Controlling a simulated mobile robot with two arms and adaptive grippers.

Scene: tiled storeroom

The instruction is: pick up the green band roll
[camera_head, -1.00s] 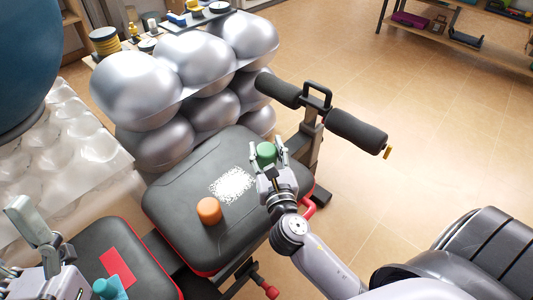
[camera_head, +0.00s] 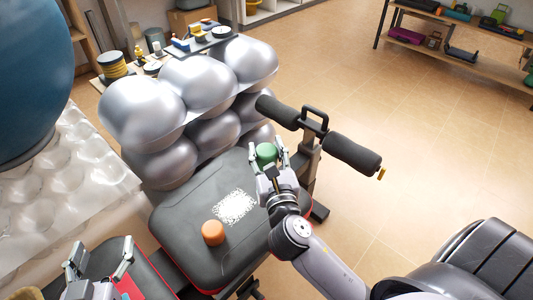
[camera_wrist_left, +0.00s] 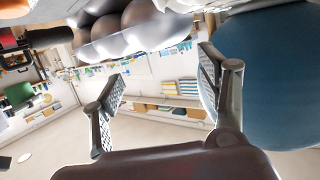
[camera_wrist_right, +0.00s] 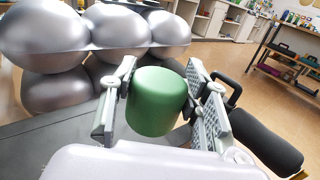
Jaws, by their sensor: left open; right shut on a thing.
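The green band roll (camera_head: 266,154) is a short green cylinder above the far right part of the black padded bench (camera_head: 183,240). My right gripper (camera_head: 267,160) is shut on it, with one finger on each side. In the right wrist view the green band roll (camera_wrist_right: 156,101) stands between the two finger pads; whether it touches the bench I cannot tell. My left gripper (camera_head: 101,258) is open and empty at the lower left, above the nearer pad. Its spread fingers also show in the left wrist view (camera_wrist_left: 160,85).
An orange roll (camera_head: 213,233) stands on the bench beside a white speckled patch (camera_head: 235,207). Silver balls (camera_head: 141,104) are stacked behind the bench. Black foam rollers (camera_head: 352,155) stick out at its right. Open tiled floor (camera_head: 440,150) lies to the right.

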